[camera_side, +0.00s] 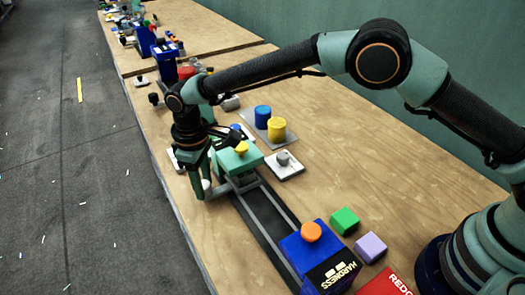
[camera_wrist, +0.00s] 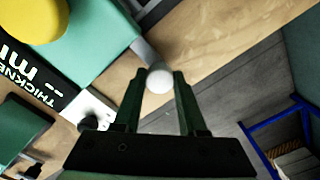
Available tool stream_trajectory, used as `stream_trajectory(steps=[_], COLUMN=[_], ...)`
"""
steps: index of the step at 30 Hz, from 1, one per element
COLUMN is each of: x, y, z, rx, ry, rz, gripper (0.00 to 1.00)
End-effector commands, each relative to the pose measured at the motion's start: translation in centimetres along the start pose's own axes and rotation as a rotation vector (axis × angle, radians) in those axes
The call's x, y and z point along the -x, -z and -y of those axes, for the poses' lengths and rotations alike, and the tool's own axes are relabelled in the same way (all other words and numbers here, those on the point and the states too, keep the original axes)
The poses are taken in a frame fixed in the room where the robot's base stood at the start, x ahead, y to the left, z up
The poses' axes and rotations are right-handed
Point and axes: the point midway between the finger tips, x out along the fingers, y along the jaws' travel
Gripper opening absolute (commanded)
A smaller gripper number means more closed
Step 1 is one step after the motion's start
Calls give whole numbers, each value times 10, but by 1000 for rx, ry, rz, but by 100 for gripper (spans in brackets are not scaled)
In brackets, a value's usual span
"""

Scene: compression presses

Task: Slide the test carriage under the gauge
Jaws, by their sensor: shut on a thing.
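My gripper (camera_side: 207,180) is low at the table's left edge, shut on a white ball knob (camera_wrist: 159,81). In the wrist view the knob sits between the fingertips, with a short grey bar running from it towards the teal gauge. The teal thickness gauge (camera_side: 236,158) has a yellow button (camera_side: 241,148) and a black label (camera_wrist: 30,75). A grey carriage (camera_side: 241,184) sits on the dark rail (camera_side: 266,218) beside the teal gauge; the knob appears to be its handle, but the join is partly hidden. A blue hardness gauge (camera_side: 318,262) with an orange button stands at the rail's near end.
A green cube (camera_side: 344,221), a lavender cube (camera_side: 370,247) and a red box (camera_side: 385,284) lie right of the blue gauge. A plate with blue and yellow cylinders (camera_side: 276,130) and a white plate (camera_side: 284,172) stand behind the rail. The rail's middle stretch looks clear.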

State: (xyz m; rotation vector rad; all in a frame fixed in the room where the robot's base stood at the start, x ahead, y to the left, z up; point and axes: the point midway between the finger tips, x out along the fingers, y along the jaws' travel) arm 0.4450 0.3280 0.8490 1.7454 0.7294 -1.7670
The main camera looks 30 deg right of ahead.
Motion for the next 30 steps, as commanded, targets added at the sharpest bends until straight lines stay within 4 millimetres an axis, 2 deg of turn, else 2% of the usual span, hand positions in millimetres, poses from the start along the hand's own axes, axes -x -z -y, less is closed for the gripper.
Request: stream_trajectory(steps=[2,3,5,17,20,30], x=[2,2,2,5,16,84], y=[5,5,4,3,3,3], z=[-5,-5,-5,-3,-3,-4], rx=[-7,-8,-8,-5,-5,-6], ry=[-3,-4,-3,-2,-2,-3], rz=[-22,-23,-21,-16,-16,-20], gripper=[0,48,71,71,71,71])
